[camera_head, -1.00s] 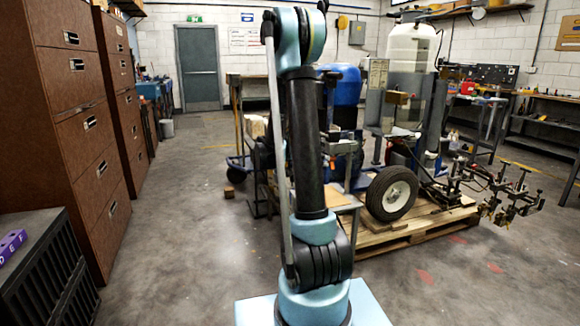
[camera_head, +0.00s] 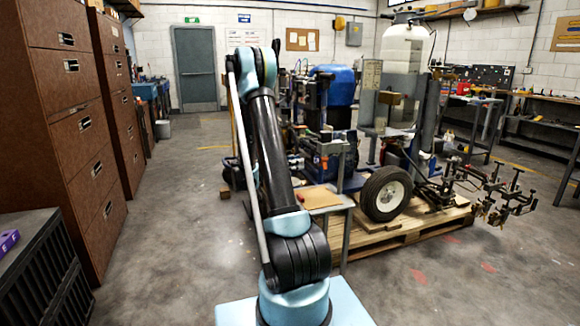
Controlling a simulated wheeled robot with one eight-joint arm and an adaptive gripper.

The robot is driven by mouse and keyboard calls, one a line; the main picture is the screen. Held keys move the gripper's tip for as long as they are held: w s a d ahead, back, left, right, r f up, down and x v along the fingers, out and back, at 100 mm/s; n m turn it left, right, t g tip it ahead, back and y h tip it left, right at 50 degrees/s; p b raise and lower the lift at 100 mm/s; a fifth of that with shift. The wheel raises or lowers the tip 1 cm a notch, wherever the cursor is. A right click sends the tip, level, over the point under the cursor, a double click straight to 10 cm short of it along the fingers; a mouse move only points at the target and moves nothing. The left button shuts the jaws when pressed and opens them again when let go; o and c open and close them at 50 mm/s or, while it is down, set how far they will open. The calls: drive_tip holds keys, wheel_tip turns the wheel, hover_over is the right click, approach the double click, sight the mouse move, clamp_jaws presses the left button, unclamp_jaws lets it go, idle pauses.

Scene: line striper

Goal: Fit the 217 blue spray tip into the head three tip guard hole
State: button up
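The line striper stands on a wooden pallet (camera_head: 405,238), with a white tank (camera_head: 407,48), a blue tank (camera_head: 336,84) and a black tyre (camera_head: 387,194). Its spray heads (camera_head: 495,197) hang on a bar at the right end. They are too small to tell head three, its tip guard or the hole. I cannot make out the blue 217 spray tip. My arm rises in front of the machine and hides part of it. I cannot make out my gripper or its fingers.
A small stand with a tan top (camera_head: 320,199) is just right of my arm. A purple lettered block (camera_head: 8,242) lies on a black cabinet (camera_head: 40,270) at left. Brown drawer cabinets (camera_head: 75,120) line the left side. The floor in front of the pallet is clear.

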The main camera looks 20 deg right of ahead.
drive_tip(key=d, duration=0.8)
drive_tip(key=shift+d, duration=0.15)
drive_tip(key=shift+w, duration=0.1)
idle(0.8)
clamp_jaws()
